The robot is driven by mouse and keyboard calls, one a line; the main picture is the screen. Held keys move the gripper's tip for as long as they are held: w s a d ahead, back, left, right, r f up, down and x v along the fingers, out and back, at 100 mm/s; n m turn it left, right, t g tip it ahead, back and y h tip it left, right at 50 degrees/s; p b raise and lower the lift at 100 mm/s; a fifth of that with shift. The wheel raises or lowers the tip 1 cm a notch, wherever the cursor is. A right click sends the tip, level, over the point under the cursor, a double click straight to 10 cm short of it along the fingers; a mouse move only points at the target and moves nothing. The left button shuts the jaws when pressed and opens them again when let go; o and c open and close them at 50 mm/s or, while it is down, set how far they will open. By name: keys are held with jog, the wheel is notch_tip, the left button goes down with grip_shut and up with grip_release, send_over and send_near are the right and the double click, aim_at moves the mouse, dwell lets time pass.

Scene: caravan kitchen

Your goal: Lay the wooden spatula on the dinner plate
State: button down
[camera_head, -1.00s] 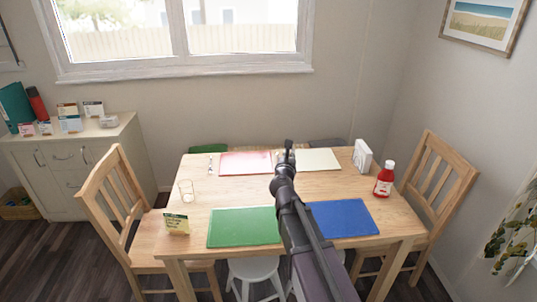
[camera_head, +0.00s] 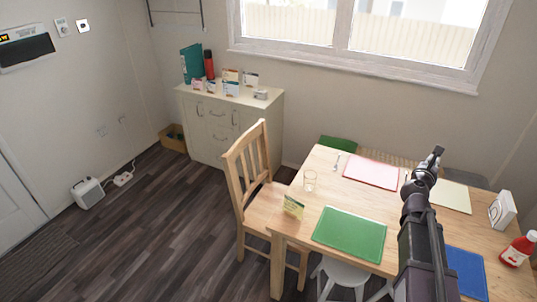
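I see neither the wooden spatula nor the dinner plate in this view. My gripper (camera_head: 437,153) is held above the dining table, over its far side near the pale yellow placemat. Nothing shows in its grip, but it is too small and dark to tell whether it is open or shut. My arm hides part of the table between the green placemat (camera_head: 350,233) and the blue placemat (camera_head: 466,272).
A cabinet (camera_head: 222,125) stands behind. Dark floor at left is mostly clear.

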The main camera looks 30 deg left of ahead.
notch_tip(320, 180, up, 7)
jog(key=p, duration=0.6)
jog(key=shift+r, duration=0.2)
jog(key=shift+a, duration=0.15)
